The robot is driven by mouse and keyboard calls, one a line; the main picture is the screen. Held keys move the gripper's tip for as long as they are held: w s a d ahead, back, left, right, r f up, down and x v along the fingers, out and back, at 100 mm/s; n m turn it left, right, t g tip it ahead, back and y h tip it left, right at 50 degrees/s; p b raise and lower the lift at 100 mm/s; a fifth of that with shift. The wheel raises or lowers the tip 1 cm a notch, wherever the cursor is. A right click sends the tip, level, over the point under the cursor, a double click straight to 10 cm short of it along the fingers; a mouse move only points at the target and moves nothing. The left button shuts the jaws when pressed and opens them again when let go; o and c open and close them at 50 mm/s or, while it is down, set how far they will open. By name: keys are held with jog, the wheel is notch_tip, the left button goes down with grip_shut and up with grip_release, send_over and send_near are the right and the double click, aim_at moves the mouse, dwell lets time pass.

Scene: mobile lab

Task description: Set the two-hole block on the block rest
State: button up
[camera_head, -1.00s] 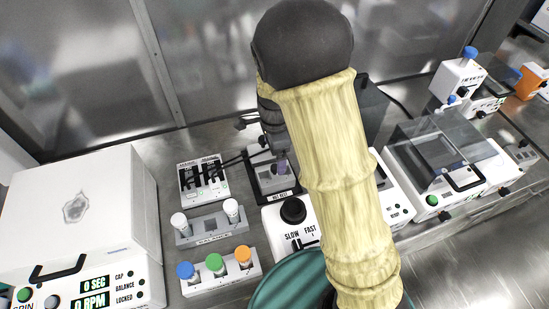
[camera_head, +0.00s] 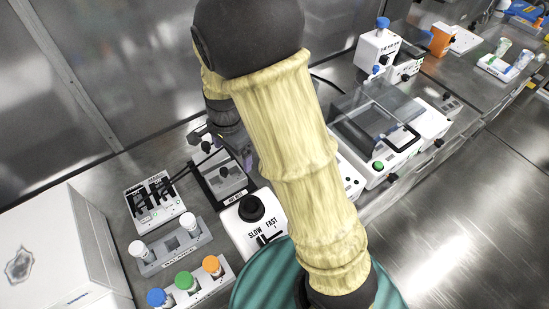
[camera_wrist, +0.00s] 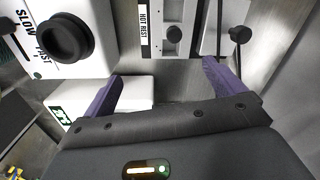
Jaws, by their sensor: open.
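In the head view my arm hides most of my gripper.
A white SLOW/FAST device (camera_wrist: 78,45) with a black knob stands left of the fingers. The head view shows a white switch box (camera_head: 155,203), a rack with two white-capped tubes (camera_head: 170,248), a rack of coloured caps (camera_head: 190,287), and a clear-lidded machine (camera_head: 375,125).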

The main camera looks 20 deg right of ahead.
jog(key=s+d+r+n+t, duration=0.2)
jog(key=s+d+r+n, duration=0.3)
jog(key=s+d+n, duration=0.5)
jog(key=shift+s+n, duration=0.35)
jog(key=shift+n, duration=0.65)
jog(key=shift+d+r, duration=0.1)
jog(key=shift+r, duration=0.05)
